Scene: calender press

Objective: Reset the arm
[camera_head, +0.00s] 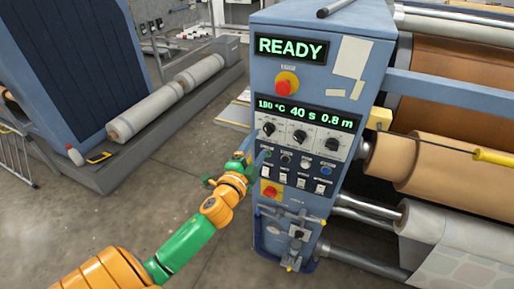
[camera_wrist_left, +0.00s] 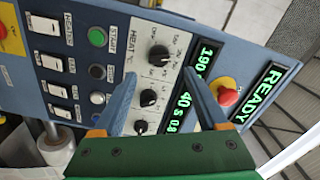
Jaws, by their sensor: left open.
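My left arm reaches up from the lower left in the head view to the front of the blue control panel (camera_head: 333,85). My left gripper (camera_head: 256,152) is near the panel's left edge, by the knobs and buttons. In the left wrist view its two blue fingers (camera_wrist_left: 160,78) are spread apart with nothing between them. Behind them are the black knobs (camera_wrist_left: 149,97) and the lit digits. Whether the fingertips touch the panel I cannot tell. My right gripper is in neither view.
The READY display (camera_head: 290,49) is lit green above a red stop button (camera_head: 287,83). A second red button (camera_head: 270,190) and pipe fittings (camera_head: 292,225) sit low on the panel. Brown rolls (camera_head: 440,168) lie at right.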

